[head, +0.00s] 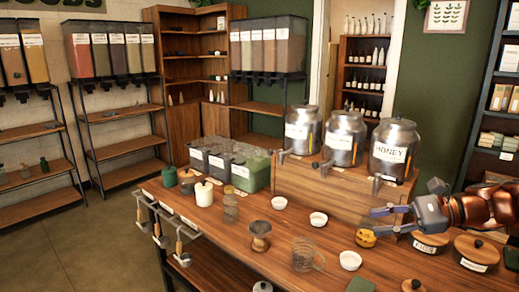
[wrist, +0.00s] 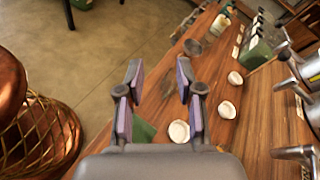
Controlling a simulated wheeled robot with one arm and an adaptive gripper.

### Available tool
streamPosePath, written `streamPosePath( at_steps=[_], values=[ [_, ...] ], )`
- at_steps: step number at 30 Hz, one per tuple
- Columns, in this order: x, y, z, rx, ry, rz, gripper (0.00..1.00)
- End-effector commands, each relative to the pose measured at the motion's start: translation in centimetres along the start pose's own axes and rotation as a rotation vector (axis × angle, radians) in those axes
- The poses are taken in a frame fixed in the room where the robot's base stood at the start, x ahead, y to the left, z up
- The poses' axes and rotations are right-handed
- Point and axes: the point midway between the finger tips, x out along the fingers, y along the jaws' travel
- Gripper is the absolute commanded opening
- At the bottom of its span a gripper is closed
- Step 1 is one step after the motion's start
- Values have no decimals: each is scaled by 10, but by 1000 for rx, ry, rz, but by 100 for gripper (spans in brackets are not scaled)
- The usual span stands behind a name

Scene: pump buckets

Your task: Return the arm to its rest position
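My gripper (head: 376,222) reaches in from the right over the wooden counter (head: 215,226). In the wrist view its two fingers (wrist: 159,82) stand apart with nothing between them. It is open and empty, above the counter and close to the front of the metal dispensers. A small yellow-orange item (head: 366,238) lies near the fingertips in the head view; I cannot tell whether they touch. My copper-coloured arm extends to the right edge of the head view.
Metal dispensers, one labelled honey (head: 394,150), stand on a wooden riser (head: 300,188). Dark bins (head: 250,174) stand farther back. Open floor (head: 95,250) lies left.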

Motion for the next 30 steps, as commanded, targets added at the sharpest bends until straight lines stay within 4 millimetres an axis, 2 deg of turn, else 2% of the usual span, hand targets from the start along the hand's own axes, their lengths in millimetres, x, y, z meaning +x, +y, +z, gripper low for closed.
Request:
streamPosePath(
  at_steps=[1, 6, 10, 15, 19, 23, 30],
  values=[
    [18, 10, 15, -37, 20, 54, 36],
    [68, 54, 40, -166, 95, 233, 36],
    [94, 92, 54, -275, 155, 366, 36],
    [114, 146, 67, -428, 226, 545, 36],
    [118, 186, 72, -550, 278, 679, 36],
    [113, 224, 72, -676, 328, 813, 36],
    [86, 282, 67, -908, 403, 1056, 36]
  ],
)
